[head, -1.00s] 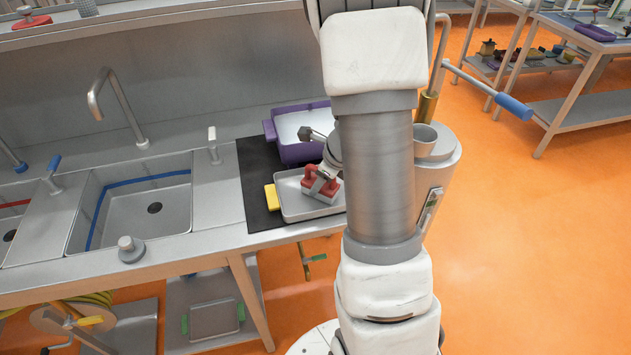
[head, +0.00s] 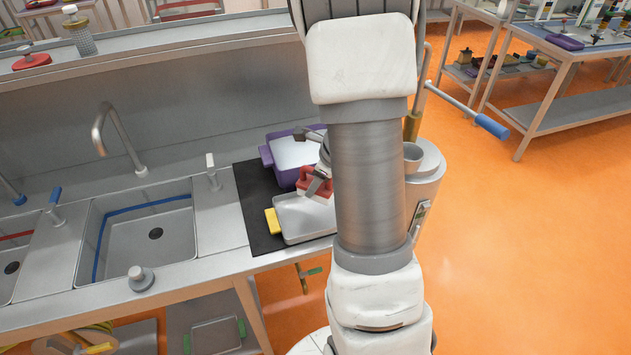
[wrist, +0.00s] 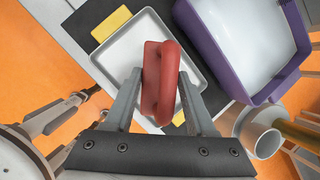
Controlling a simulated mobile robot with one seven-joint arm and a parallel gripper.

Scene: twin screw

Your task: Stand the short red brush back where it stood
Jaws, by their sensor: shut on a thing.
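The short red brush (head: 318,186) is in my gripper (head: 316,176), seen at the left side of my arm in the head view. In the wrist view my gripper (wrist: 159,92) has a finger on each side of the red brush (wrist: 160,70), which hangs above the grey tray (wrist: 112,62). In the head view the brush is over the far part of the grey tray (head: 292,240), near the purple tub (head: 267,157). The brush's underside is mostly hidden in the wrist view. My arm hides the right side of the tray in the head view.
A yellow block (head: 271,221) stands at the tray's left edge on a black mat (head: 253,190). The purple tub holds something white. To the left are a sink (head: 150,240), faucets and a grey knob-topped stopper (head: 139,278). The tray's visible floor looks empty.

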